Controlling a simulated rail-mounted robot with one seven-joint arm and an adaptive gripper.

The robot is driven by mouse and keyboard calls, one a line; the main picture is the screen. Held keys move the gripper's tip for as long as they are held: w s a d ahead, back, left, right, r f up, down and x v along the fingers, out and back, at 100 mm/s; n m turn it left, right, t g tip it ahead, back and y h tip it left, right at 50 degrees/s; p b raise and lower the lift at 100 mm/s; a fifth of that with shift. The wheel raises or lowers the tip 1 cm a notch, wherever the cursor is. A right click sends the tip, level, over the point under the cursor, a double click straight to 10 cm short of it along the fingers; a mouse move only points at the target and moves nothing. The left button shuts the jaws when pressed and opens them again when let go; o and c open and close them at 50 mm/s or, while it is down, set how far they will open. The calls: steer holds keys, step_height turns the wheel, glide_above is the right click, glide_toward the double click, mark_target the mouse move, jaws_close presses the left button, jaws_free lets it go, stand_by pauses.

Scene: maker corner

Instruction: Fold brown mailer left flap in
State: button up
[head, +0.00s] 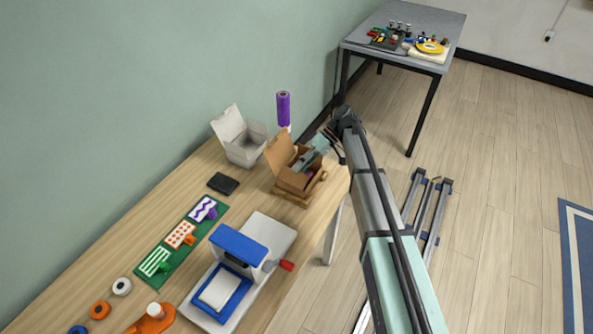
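The brown mailer (293,179) is an open cardboard box near the right edge of the wooden table. Its lid panel (279,152) stands up on the left side, and brown flaps show at its right. A grey-teal item and something dark reddish show inside, too small to make out. My gripper (326,142) is above the mailer's back right side, with my arm reaching in from the lower right. The gripper's dark fingers are small and overlap the box, so I cannot tell if they touch a flap or how far apart they are.
A white open box (243,153) stands behind and left of the mailer, with a purple roll (283,108) behind. A dark pad (222,184), green stencil board (155,264) and blue press (238,247) stand nearer. A grey side table (437,20) stands at the back right.

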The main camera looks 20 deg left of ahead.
steer(key=v, duration=0.5)
steer(key=s+d+f+m+t+y+b, duration=0.2)
steer(key=s+d+t+y+b, duration=0.15)
steer(key=d, duration=0.25)
steer(key=m+t+y+b, duration=0.3)
steer(key=t+y, duration=0.1)
glide_toward(293, 177)
steer(key=p+x, duration=0.1)
steer(key=x, duration=0.2)
steer(key=w+p+x, duration=0.1)
steer(key=x, duration=0.2)
steer(key=r+p+x, duration=0.1)
steer(key=p+x, duration=0.1)
steer(key=x, duration=0.1)
steer(key=shift+w+a+f, duration=0.1)
steer(key=shift+w+a, duration=0.2)
jaws_close()
